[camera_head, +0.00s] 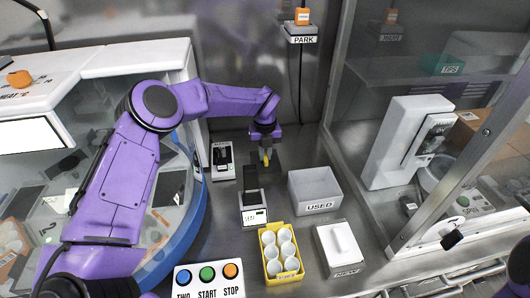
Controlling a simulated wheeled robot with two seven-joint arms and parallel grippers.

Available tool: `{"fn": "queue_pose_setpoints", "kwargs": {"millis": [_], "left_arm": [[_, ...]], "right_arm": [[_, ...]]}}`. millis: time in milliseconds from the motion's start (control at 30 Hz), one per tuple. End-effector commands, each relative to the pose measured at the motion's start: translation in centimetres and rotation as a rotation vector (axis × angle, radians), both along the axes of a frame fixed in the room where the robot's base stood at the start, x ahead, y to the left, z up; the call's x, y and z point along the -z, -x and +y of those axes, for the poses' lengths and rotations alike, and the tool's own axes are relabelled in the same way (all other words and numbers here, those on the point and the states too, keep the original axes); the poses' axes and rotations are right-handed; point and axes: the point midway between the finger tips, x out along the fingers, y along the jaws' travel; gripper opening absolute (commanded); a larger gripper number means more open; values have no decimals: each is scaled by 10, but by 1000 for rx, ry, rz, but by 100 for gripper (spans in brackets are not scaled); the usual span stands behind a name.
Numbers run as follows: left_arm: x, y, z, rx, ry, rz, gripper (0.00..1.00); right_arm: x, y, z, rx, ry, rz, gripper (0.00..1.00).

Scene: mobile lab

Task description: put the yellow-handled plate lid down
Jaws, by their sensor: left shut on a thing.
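My left gripper (265,150) is at the back of the steel worktop, pointing down. It is shut on the yellow handle of the plate lid (266,159), which is small and partly hidden by the fingers. A dark flat shape lies around and below the handle. I cannot tell whether the lid touches the surface under it. My right gripper is not in view; only a purple piece of my right arm shows at the right edge.
A grey USED bin (296,189) stands right of the gripper. A small labelled device (254,215) is in front, and another device (222,161) is to the left. A yellow rack of white cups (271,273) and a white NEW box (328,263) stand nearer. A glass-fronted cabinet borders the right.

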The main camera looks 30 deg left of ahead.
Motion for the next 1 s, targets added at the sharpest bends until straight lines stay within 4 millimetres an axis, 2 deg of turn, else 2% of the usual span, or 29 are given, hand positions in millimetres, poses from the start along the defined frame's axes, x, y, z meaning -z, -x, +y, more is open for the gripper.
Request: {"fn": "queue_pose_setpoints", "kwargs": {"millis": [67,100,167,433,500,567,800,1000], "left_arm": [[5,0,0,0,1,0,0],[3,0,0,0,1,0,24],[3,0,0,0,1,1,39],[1,0,0,0,0,0,39],[-5,0,0,0,0,0,39],[-10,-1,0,0,1,-2,39],[-70,-1,0,-1,1,-4,39],[-110,-1,0,-1,0,-1,39]], "right_arm": [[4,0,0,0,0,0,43],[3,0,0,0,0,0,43],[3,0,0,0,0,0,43],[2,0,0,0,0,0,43],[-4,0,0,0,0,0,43],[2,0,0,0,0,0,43],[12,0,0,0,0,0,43],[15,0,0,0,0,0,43]]}}
